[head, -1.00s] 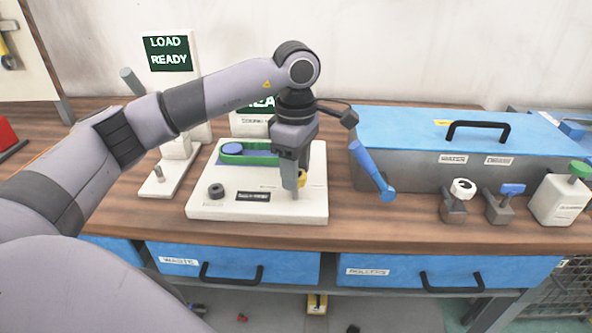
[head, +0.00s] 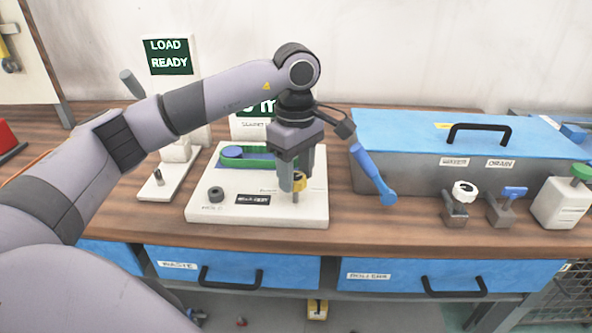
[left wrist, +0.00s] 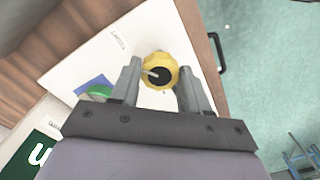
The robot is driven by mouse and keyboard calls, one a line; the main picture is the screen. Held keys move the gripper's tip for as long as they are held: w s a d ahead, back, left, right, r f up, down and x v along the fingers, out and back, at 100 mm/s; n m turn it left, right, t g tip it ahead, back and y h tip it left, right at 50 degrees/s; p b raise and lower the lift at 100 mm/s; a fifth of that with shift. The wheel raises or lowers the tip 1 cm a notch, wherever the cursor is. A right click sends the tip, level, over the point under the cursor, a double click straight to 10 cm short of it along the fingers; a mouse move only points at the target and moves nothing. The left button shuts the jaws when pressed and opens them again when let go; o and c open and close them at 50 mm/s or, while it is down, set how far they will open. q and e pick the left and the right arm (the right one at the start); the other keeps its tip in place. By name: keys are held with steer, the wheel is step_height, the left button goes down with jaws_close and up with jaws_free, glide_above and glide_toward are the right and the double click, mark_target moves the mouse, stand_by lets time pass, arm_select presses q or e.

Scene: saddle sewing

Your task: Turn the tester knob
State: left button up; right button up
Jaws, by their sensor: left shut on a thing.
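The tester is a cream flat box (head: 230,212) on the wooden bench, with a small black knob (head: 216,193) at its left. Its yellow knob (head: 300,182) is at the right, partly hidden by my gripper. In the left wrist view the yellow knob (left wrist: 158,70) has a black centre and a pale pointer line. My left gripper (head: 293,186) points down from above and is shut on the yellow knob, with one finger on each side. A green display (head: 268,107) behind is partly covered by my arm and shows part of "0 m". My right gripper is out of view.
A screen reading "LOAD READY" (head: 169,56) stands behind at left. A blue-lidded grey tank (head: 420,135) fills the back right, with a blue handle (head: 372,172) beside it. Several valves, one white-topped (head: 464,190), stand at right. Blue drawers (head: 235,272) are below the bench edge.

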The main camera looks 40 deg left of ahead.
mark_target(296, 177)
arm_select(q)
steer(key=shift+r, duration=0.1)
steer(key=o, duration=1.1)
steer(key=shift+c, duration=0.2)
step_height(296, 177, up, 7)
steer(key=shift+r, duration=0.1)
